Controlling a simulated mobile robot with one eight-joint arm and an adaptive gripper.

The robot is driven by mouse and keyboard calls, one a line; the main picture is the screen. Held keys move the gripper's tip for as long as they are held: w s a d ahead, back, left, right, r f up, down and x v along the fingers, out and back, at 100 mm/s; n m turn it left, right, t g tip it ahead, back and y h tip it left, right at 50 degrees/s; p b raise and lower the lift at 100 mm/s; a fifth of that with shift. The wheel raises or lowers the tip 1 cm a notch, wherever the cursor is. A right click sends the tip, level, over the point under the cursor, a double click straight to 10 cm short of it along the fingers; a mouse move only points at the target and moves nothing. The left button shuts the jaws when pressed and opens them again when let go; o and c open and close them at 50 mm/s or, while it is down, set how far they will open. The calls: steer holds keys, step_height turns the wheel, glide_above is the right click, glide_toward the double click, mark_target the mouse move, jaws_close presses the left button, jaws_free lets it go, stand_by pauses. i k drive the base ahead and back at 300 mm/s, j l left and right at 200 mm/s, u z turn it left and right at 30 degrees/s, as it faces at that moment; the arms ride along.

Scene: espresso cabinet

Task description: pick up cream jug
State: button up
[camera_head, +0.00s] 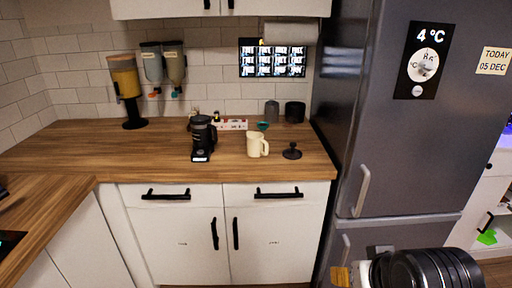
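A cream-coloured jug (254,146) stands upright on the wooden counter, right of the black coffee maker. Its handle points to the right. A dark part of my own arm shows at the bottom right, in front of the fridge and well apart from the jug.
A black coffee maker (203,138) stands left of the jug, and a black tamper-like object (292,152) stands to the right. A white power strip (233,124) and dark canisters (294,112) are behind. The wooden counter (130,158) is clear at left. A grey fridge (415,135) borders it at right.

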mark_target(255, 141)
steer(key=i+j+z, duration=0.1)
steer(key=j, duration=0.25)
steer(key=i+j+z, duration=0.1)
steer(key=i+j, duration=0.2)
steer(key=i+j+z, duration=0.1)
steer(key=j, duration=0.35)
steer(key=i+j+z, duration=0.1)
steer(key=j, duration=0.3)
steer(key=i+j+z, duration=0.1)
steer(key=i+j, duration=0.15)
steer(key=j, duration=0.15)
